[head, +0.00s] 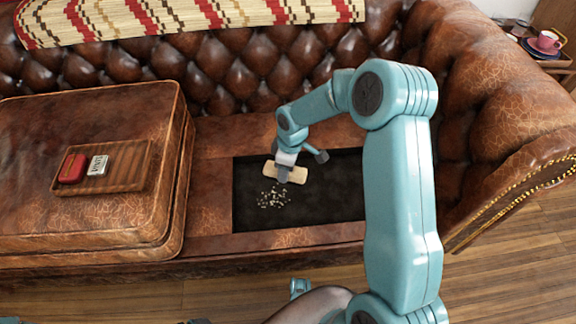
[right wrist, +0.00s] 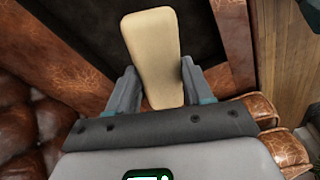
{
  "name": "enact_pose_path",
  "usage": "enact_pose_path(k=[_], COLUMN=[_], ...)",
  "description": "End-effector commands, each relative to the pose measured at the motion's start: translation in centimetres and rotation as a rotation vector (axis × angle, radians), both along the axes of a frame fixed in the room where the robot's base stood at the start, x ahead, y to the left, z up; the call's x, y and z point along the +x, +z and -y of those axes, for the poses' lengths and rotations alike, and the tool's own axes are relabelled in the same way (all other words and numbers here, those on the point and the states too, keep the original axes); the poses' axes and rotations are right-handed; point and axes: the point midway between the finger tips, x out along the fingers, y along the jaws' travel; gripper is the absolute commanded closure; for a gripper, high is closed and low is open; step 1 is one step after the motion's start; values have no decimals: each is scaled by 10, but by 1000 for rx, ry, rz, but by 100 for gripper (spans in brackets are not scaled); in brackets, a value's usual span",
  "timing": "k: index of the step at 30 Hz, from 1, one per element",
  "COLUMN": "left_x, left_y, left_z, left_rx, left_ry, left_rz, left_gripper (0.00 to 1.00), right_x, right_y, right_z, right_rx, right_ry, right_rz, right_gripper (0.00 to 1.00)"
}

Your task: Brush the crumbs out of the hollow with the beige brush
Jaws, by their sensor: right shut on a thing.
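The beige brush (head: 286,173) is over the dark hollow (head: 330,200) in the leather sofa, near the hollow's back left part. My right gripper (head: 284,176) is shut on the brush; in the right wrist view the brush (right wrist: 155,55) stands between the two fingers (right wrist: 157,88). Pale crumbs (head: 273,197) lie in a loose patch on the hollow's floor, just in front of the brush. I cannot tell whether the brush touches the floor. My left gripper is not clearly visible.
A stacked leather cushion (head: 90,215) lies left of the hollow, bearing a wooden tray (head: 128,168) with a red tin (head: 72,168) and a white tin (head: 97,165). A patterned blanket (head: 190,18) covers the backrest. A pink cup (head: 547,41) stands far right.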

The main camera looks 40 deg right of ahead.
Motion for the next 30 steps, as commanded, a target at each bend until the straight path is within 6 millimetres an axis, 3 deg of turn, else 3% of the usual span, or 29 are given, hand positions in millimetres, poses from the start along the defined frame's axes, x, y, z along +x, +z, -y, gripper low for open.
enact_pose_path(k=[14, 25, 30], left_x=[1, 8, 9], left_y=[-20, -52, -57], left_z=[-1, -7, -9], left_rx=[0, 5, 7], left_ry=[3, 30, 36], left_rz=[2, 14, 17], left_gripper=[0, 0, 0], right_x=[8, 7, 7], right_y=[-17, -62, -70], right_z=[-17, -16, -15], right_rx=[0, 0, -1], right_ry=[28, 28, 28], right_rz=[10, 10, 10], right_gripper=[74, 74, 74])
